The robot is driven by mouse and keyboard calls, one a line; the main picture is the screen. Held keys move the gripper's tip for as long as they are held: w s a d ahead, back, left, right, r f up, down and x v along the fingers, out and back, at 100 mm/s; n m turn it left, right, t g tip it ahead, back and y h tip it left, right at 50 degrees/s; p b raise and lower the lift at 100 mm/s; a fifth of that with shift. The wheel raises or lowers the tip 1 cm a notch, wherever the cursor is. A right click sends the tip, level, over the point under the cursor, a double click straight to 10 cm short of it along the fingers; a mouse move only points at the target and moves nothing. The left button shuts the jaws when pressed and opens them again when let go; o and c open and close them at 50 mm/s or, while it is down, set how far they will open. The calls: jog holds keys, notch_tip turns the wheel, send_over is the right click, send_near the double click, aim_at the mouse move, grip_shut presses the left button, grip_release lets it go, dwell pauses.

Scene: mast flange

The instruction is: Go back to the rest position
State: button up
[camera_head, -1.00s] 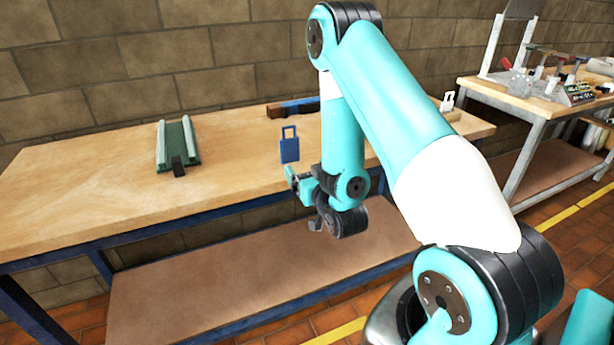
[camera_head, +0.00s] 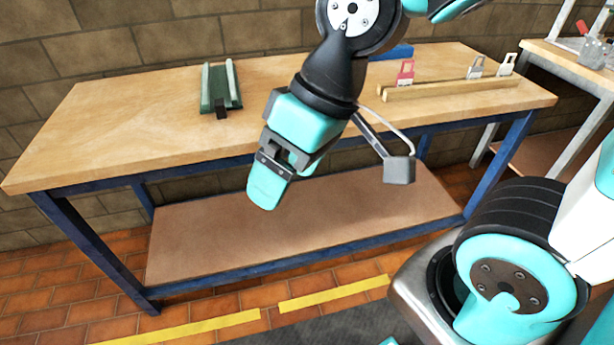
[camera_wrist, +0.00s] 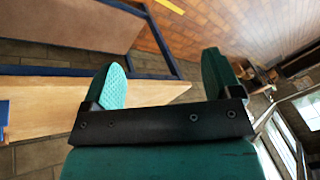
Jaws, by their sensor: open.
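My gripper (camera_head: 284,178) hangs in front of the workbench (camera_head: 130,125), pointing down and to the left, above the level of the lower shelf. In the wrist view its two fingers (camera_wrist: 163,82) stand wide apart with nothing between them. The gripper is empty and clear of the bench. My arm is folded, with its upper links partly out of the top of the head view. A small blue patch (camera_wrist: 3,108) shows at the left edge of the wrist view; I cannot tell what it is.
A green channel-shaped holder (camera_head: 221,88) lies on the bench. A wooden rail (camera_head: 450,88) with red (camera_head: 405,72), grey (camera_head: 475,68) and white (camera_head: 507,63) padlock-shaped pieces is at right. A blue block (camera_head: 395,52) is behind my arm. Yellow floor lines (camera_head: 335,291) run before the bench.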

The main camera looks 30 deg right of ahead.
jog(key=s+r+n+g+p, duration=0.1)
jog(key=s+r+p, duration=0.2)
jog(key=r+p, duration=0.1)
jog(key=shift+s+d+r+h, duration=0.15)
jog(key=shift+s+r+h, duration=0.15)
jog(key=shift+r, duration=0.25)
dwell(0.7)
